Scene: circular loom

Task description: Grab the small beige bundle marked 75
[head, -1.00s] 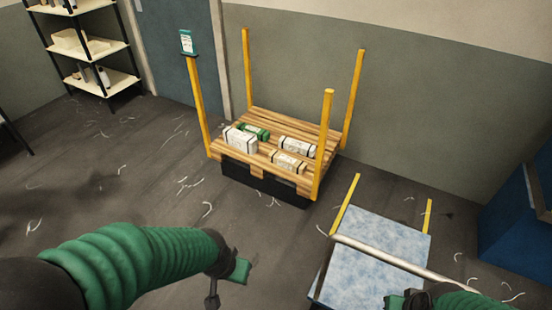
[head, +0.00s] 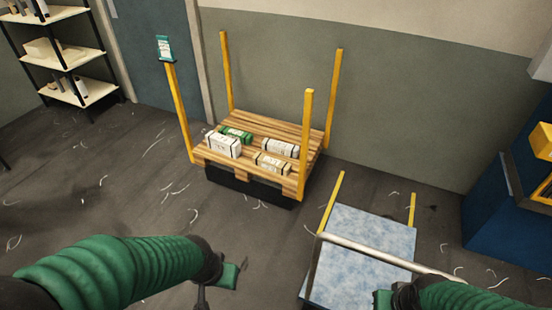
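Several small bundles lie on a wooden pallet (head: 262,124) with yellow corner posts. A beige bundle (head: 272,163) with dark straps lies at the front right of the pallet. A white bundle (head: 224,146) is at the front left, a green one (head: 236,132) behind it, and another whitish one (head: 280,147) at the back right. Markings are too small to read. My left gripper (head: 215,290) is low in the picture, well short of the pallet; its fingers are unclear.
A cart with a blue mottled top (head: 362,262) and a pale handle bar (head: 385,257) stands right of centre, in front of the pallet. A blue cabinet (head: 490,205) is at the right, a shelf rack (head: 70,55) at the left. Floor left of the pallet is open, with scattered scraps.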

